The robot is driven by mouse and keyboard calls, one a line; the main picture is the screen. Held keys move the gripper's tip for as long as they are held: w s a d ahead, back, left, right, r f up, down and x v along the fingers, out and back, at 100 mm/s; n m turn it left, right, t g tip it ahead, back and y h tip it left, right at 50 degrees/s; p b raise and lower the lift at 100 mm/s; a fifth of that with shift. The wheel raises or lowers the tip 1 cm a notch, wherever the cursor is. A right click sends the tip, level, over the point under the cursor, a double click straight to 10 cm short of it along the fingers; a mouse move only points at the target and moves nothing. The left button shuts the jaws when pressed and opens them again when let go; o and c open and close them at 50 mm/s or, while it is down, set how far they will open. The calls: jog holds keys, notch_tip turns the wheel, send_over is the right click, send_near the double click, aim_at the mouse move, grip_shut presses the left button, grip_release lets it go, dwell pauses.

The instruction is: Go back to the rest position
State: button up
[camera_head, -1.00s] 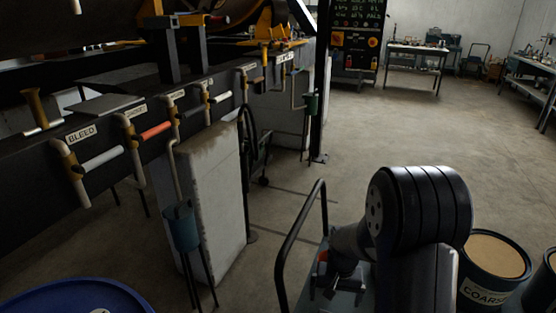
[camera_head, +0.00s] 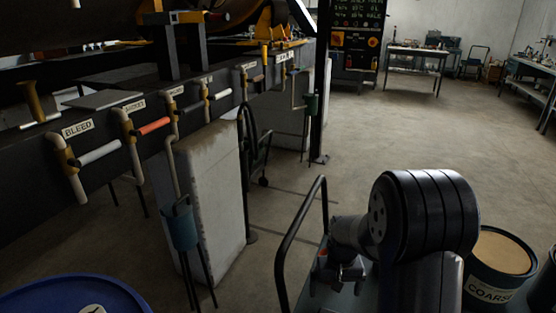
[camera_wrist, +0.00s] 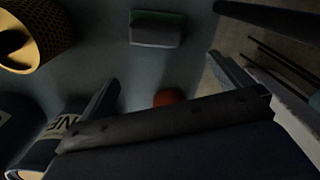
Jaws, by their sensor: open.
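My gripper (camera_head: 338,278) hangs low beside my folded arm in the head view, above a flat dark surface behind the black rail. In the wrist view my gripper (camera_wrist: 163,76) shows its two fingers spread apart, with nothing between them. A grey block with a green top (camera_wrist: 157,28) lies on the surface beyond the fingers. A red round thing (camera_wrist: 168,97) is partly hidden by the dark bar of my gripper.
A black rail (camera_head: 300,235) stands left of my gripper. A COARSE drum (camera_head: 498,257) is at right, a blue drum (camera_head: 75,298) at lower left. A BLEED valve (camera_head: 70,170) and others line the left. A perforated yellow cylinder (camera_wrist: 42,30) is in the wrist view. Open floor lies ahead.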

jog(key=shift+w+f+b, duration=0.2)
jog(key=shift+f+b, duration=0.35)
jog(key=shift+b, duration=0.7)
jog(key=b, duration=0.3)
jog(key=shift+w+f+b, duration=0.15)
jog(key=shift+f+b, duration=0.2)
jog(key=shift+b, duration=0.05)
jog(key=shift+s+r+m+p, duration=0.25)
jog(key=shift+s+m, duration=0.3)
jog(key=shift+m, duration=0.35)
